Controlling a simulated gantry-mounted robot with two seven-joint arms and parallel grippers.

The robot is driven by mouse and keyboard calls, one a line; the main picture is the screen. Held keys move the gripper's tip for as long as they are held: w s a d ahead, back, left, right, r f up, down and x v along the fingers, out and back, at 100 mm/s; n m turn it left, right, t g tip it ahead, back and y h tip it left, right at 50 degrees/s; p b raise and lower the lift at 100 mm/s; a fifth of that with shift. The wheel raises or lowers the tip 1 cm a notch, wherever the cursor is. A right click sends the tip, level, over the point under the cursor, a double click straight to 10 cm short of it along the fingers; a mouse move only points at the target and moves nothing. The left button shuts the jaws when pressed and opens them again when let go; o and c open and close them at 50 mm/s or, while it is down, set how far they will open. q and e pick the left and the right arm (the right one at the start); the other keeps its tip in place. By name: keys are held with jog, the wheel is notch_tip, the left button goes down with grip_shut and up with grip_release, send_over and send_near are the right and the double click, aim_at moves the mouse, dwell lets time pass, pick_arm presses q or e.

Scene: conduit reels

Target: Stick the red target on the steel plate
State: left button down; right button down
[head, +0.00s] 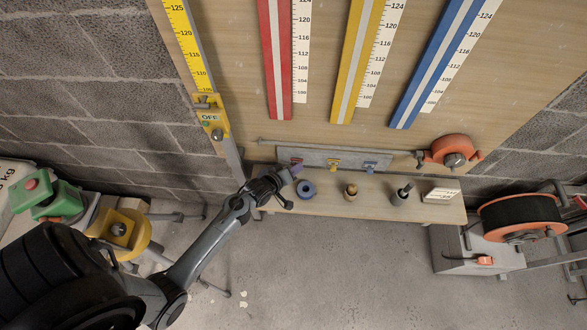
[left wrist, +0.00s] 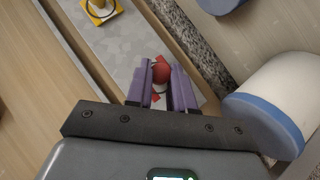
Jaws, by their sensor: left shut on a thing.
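The red target (head: 297,161) is at the left end of the grey steel plate (head: 350,155), partly hidden by my gripper in the head view. In the left wrist view, the red target (left wrist: 161,73) has a round red knob between my purple fingers, with red base corners showing around it. My left gripper (head: 294,171) is shut on this knob, over the plate (left wrist: 122,45). I cannot tell whether the target's base touches the plate. A yellow target (head: 333,165) and a blue target (head: 370,167) sit on the plate to the right. My right gripper is not in view.
A wooden shelf (head: 430,212) below the plate holds a blue ring (head: 307,190), a brass-coloured piece (head: 351,192), a dark-handled cup (head: 401,195) and a white card (head: 441,192). Red, yellow and blue scaled strips hang on the board above. An orange reel (head: 452,152) is right of the plate.

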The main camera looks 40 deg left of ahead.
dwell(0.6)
pick_arm(q)
jog(key=shift+p, duration=0.4)
dwell(0.5)
jog(key=shift+w+a, duration=0.35)
jog(key=shift+w, duration=0.1)
dwell(0.5)
jog(key=shift+c, duration=2.1)
grip_release()
jog(key=shift+s+d, duration=0.1)
